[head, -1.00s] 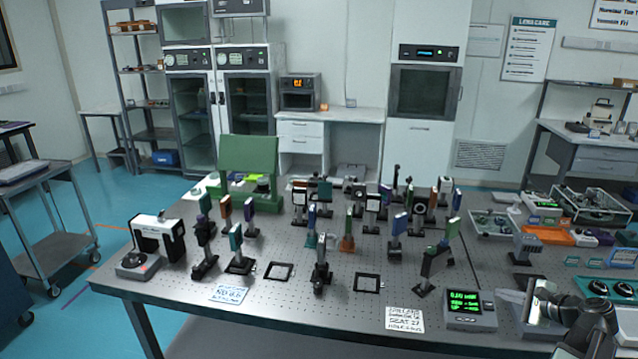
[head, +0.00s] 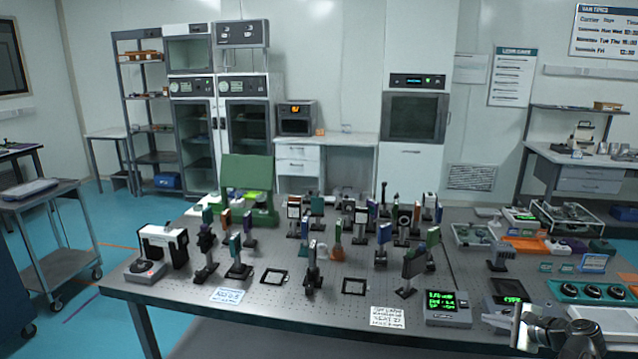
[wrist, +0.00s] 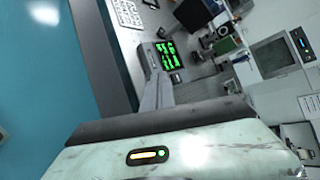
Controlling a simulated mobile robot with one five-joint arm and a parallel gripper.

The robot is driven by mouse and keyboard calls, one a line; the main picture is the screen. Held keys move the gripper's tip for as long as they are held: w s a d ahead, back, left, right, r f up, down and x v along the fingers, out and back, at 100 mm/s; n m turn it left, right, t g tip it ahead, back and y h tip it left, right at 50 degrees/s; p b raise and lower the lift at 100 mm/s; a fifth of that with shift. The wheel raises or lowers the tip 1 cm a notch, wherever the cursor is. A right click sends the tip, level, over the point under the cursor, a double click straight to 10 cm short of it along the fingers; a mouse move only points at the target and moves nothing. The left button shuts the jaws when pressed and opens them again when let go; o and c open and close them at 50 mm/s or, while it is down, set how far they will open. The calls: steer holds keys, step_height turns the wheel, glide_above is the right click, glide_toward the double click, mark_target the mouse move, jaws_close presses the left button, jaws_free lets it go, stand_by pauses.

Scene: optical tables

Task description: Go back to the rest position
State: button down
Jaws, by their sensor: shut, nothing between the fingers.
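My gripper (head: 518,326) is at the bottom right of the head view, near the front right of the optical table (head: 250,312). In the wrist view its fingers (wrist: 154,88) are together with nothing between them. They point toward the display box with green digits (wrist: 165,58), which also stands at the table's front edge in the head view (head: 447,307). The gripper touches nothing that I can make out. Part of my arm is cut off by the frame's lower edge.
Several optics mounts stand across the table's middle. A black and white instrument (head: 160,247) is at its left end, and a panel with round knobs (head: 592,292) at the right. A grey cart (head: 58,262) stands left of the table, with open blue floor (head: 98,318) between them.

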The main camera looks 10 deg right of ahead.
steer(key=w+a+f+n+g+y, duration=0.15)
steer(key=w+a, duration=0.25)
steer(key=a, duration=0.6)
steer(key=w+a+f+n+g+y, duration=0.1)
steer(key=w+a+n, duration=0.25)
steer(key=a, duration=0.65)
steer(key=w+a+f+n+g+y, duration=0.15)
steer(key=w+a, duration=0.25)
steer(key=a, duration=0.6)
steer(key=s+a+f+n+g+h, duration=0.1)
steer(key=s+a+f+n+g, duration=0.15)
steer(key=a, duration=0.35)
steer(key=s+a+f+n+g+h, duration=0.1)
steer(key=a+n, duration=0.2)
steer(key=a, duration=0.4)
steer(key=s+a+f+n+g, duration=0.2)
steer(key=a+n, duration=0.1)
steer(key=a, duration=0.3)
steer(key=s+d+f+n+g+h, duration=0.2)
steer(key=s+d+n+h, duration=0.3)
steer(key=n, duration=0.1)
steer(key=shift+d+f, duration=0.2)
steer(key=shift+f, duration=0.1)
steer(key=shift+s, duration=0.1)
